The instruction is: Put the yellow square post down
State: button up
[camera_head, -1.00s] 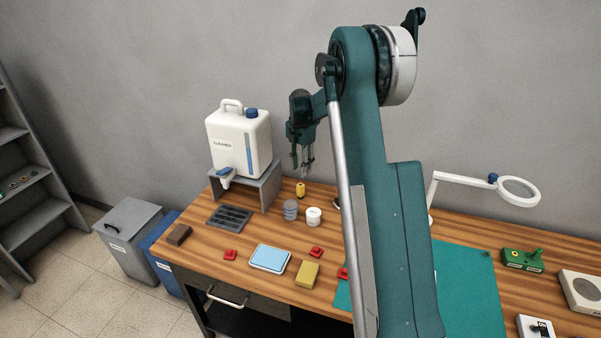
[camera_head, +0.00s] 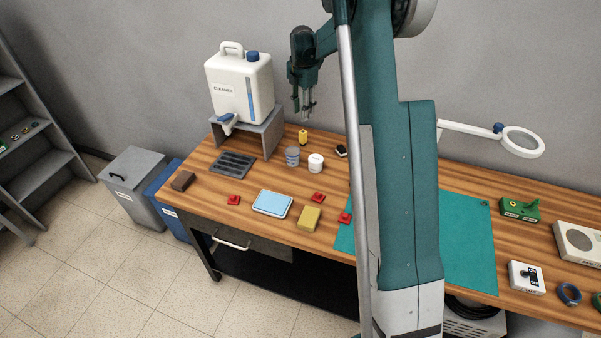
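My gripper (camera_head: 308,108) points down over the back left of the table.
A white cleaner jug (camera_head: 238,88) on a grey stand (camera_head: 262,134) is left of the gripper. Two small jars, a blue-topped tray (camera_head: 272,202), a yellow-brown block (camera_head: 310,218) and red pieces lie in front. A magnifier lamp (camera_head: 521,142) and blue ring (camera_head: 569,294) are right.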

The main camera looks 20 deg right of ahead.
jog(key=s+a+r+m+t, duration=0.2)
jog(key=s+a+r+m, duration=0.4)
jog(key=s+r, duration=0.45)
jog(key=s+a+r+m+t, duration=0.1)
jog(key=s+a+r+m, duration=0.3)
jog(key=s+a+r, duration=0.65)
jog(key=s+a+f+m+t, duration=0.1)
jog(key=s+m, duration=0.3)
jog(key=s, duration=0.5)
jog(key=s+a+f+m+t, duration=0.1)
jog(key=s+a+m, duration=0.3)
jog(key=s, duration=0.6)
jog(key=s+a+f+m+t, duration=0.2)
jog(key=s+a+f+m, duration=0.1)
jog(key=s, duration=0.7)
jog(key=shift+f+m, duration=0.25)
jog(key=shift+m, duration=0.15)
